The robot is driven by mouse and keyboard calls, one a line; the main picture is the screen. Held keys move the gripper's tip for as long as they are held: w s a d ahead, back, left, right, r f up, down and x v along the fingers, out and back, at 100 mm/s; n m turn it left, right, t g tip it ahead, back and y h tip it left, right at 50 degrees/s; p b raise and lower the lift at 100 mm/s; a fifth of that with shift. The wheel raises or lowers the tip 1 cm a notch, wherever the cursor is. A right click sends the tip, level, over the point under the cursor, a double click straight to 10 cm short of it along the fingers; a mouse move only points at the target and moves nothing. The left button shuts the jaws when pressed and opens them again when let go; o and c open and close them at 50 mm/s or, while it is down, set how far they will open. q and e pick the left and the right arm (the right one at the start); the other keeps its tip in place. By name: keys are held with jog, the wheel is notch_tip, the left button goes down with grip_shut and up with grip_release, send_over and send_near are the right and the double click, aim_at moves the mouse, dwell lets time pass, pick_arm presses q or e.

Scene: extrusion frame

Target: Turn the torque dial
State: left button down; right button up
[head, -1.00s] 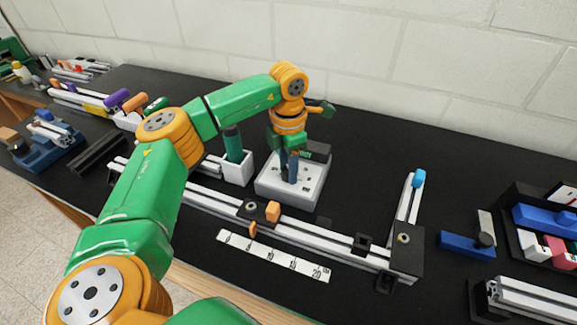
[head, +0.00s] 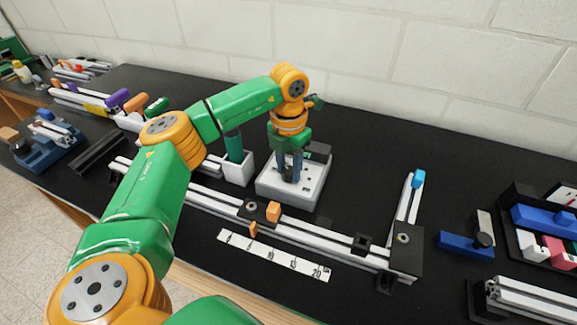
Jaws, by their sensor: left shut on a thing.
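The torque dial's light grey base (head: 308,188) sits on the black bench behind the extrusion frame, with dark marks on its top. My left gripper (head: 290,174) points straight down over the middle of this base. Its dark fingers are shut on the dial's knob, which is mostly hidden between and behind them. My right gripper does not show in the head view.
The extrusion frame (head: 330,244) lies in front, with an orange block (head: 273,211) on its rail. A white ruler (head: 270,257) lies before it. A white holder with a green-handled tool (head: 234,150) stands left of the base. A blue part (head: 463,246) lies right.

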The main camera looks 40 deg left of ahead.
aim_at(289, 169)
pick_arm(q)
jog(key=shift+n, duration=0.9)
jog(key=shift+c, duration=2.3)
grip_release()
notch_tip(289, 169, up, 6)
jog(key=shift+w+r+b, duration=0.1)
jog(key=shift+r+b, duration=0.05)
jog(key=shift+b, duration=0.45)
jog(key=shift+r, duration=0.4)
